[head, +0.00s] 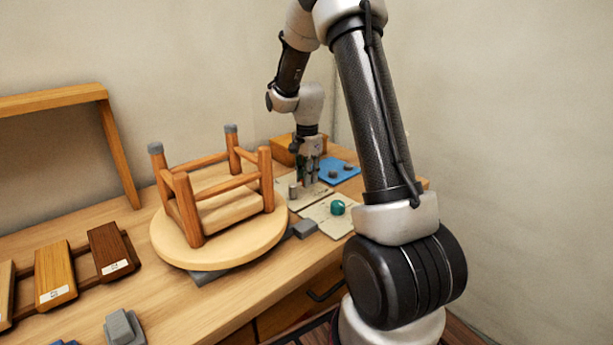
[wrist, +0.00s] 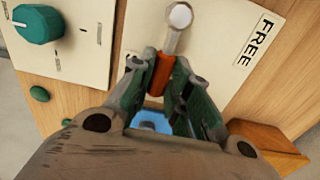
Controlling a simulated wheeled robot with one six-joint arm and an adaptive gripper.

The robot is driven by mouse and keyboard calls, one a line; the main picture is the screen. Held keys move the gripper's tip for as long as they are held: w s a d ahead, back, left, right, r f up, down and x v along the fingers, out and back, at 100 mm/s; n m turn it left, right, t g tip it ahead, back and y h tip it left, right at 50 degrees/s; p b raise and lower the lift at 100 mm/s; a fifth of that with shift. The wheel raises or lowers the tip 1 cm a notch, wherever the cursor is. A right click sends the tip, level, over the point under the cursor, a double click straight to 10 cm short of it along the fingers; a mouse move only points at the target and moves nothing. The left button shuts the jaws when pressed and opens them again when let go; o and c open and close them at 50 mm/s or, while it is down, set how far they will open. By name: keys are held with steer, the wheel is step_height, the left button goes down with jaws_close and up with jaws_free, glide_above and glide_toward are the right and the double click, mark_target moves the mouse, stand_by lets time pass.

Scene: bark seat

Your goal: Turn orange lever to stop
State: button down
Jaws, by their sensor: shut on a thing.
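The orange lever (wrist: 160,75) has an orange grip on a metal shaft, which ends at a pale round pivot (wrist: 180,15). It is on a cream plate (wrist: 215,35) that bears the word FREE to the right of the pivot. My gripper (wrist: 159,72) is shut on the orange grip, with a green finger on each side. In the head view my gripper (head: 307,178) is low over the plate at the back of the bench, and its fingers mostly hide the lever. I see no stop label.
A teal knob (wrist: 38,25) is on the neighbouring plate, also in the head view (head: 337,207). A blue tray (head: 352,175) and a wooden box (head: 283,142) are close to my gripper. An upside-down stool (head: 165,240) stands to the left.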

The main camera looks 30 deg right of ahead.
steer(key=c, duration=1.3)
jaws_free()
steer(key=shift+c, duration=0.2)
steer(key=shift+r, duration=0.1)
step_height(320, 180, up, 12)
